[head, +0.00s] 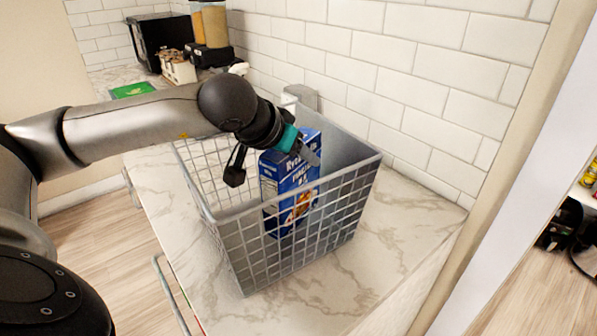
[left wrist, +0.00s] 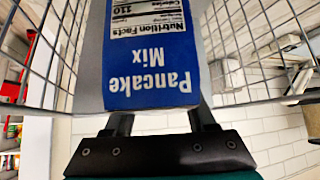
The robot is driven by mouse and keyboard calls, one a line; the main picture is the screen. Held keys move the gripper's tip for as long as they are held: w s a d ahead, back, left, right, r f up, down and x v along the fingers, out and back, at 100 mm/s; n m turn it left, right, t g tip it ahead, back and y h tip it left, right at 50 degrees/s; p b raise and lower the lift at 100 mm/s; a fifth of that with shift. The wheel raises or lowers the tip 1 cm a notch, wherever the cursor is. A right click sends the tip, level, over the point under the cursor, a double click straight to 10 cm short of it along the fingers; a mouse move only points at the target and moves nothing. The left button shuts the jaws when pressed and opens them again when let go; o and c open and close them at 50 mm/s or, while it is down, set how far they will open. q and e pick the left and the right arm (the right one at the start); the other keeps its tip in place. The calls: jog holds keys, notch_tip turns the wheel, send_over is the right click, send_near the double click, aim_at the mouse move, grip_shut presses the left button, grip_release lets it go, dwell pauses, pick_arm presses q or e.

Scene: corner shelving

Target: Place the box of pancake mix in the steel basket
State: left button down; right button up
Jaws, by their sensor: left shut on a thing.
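The box of pancake mix (head: 289,190) is blue, with white lettering and a food picture. In the head view it stands roughly upright inside the steel basket (head: 230,240), seen through the wire front wall. My left gripper (head: 306,152) reaches over the basket rim and is shut on the upper part of the box. In the left wrist view the box (left wrist: 150,60) lies between the fingers of the left gripper (left wrist: 160,120), with basket wire on both sides. I cannot tell whether the box bottom touches the basket floor. My right gripper is not in view.
The basket stands on a marble counter (head: 400,250) near a white tiled wall (head: 400,70). Behind it are a black appliance (head: 160,42), dispensers (head: 209,25) and a green item (head: 132,90). The counter right of the basket is clear. Shelving shows at the far right.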

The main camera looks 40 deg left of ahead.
aim_at(276, 155)
pick_arm(q)
jog(key=shift+f, duration=1.7)
jog(key=shift+f+b, duration=0.1)
jog(key=shift+b, duration=0.3)
jog(key=shift+c, duration=1.1)
grip_release()
jog(key=shift+s+r, duration=0.15)
jog(key=shift+r, duration=0.2)
jog(key=shift+v, duration=3.5)
